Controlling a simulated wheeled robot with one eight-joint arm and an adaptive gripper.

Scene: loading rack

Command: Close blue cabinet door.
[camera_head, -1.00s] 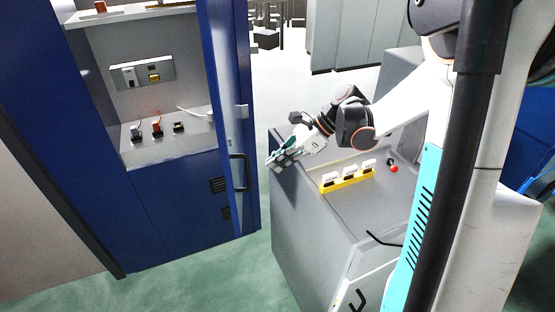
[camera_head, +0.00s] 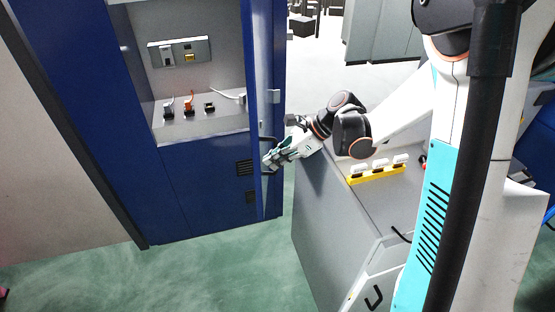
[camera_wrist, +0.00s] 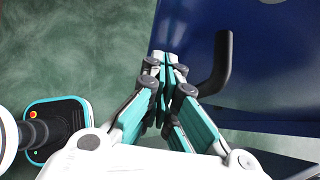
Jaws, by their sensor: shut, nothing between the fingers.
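The blue cabinet (camera_head: 205,190) stands at the left in the head view, its upper compartment exposed. Its blue door (camera_head: 264,90) stands open, seen nearly edge-on at the cabinet's right side. A dark bar handle (camera_head: 268,158) is on the door; it shows large in the wrist view (camera_wrist: 221,65), beside the fingers on their right. My gripper (camera_head: 268,160) is shut and empty, its tips close to the handle. In the wrist view my gripper (camera_wrist: 167,60) points toward the door's lower edge. I cannot tell whether the tips touch the door.
A grey counter (camera_head: 335,220) stands right of the door, with a yellow holder (camera_head: 377,175) of white items on it. The cabinet shelf (camera_head: 200,125) holds several small switches. Green floor (camera_head: 220,275) is clear in front of the cabinet.

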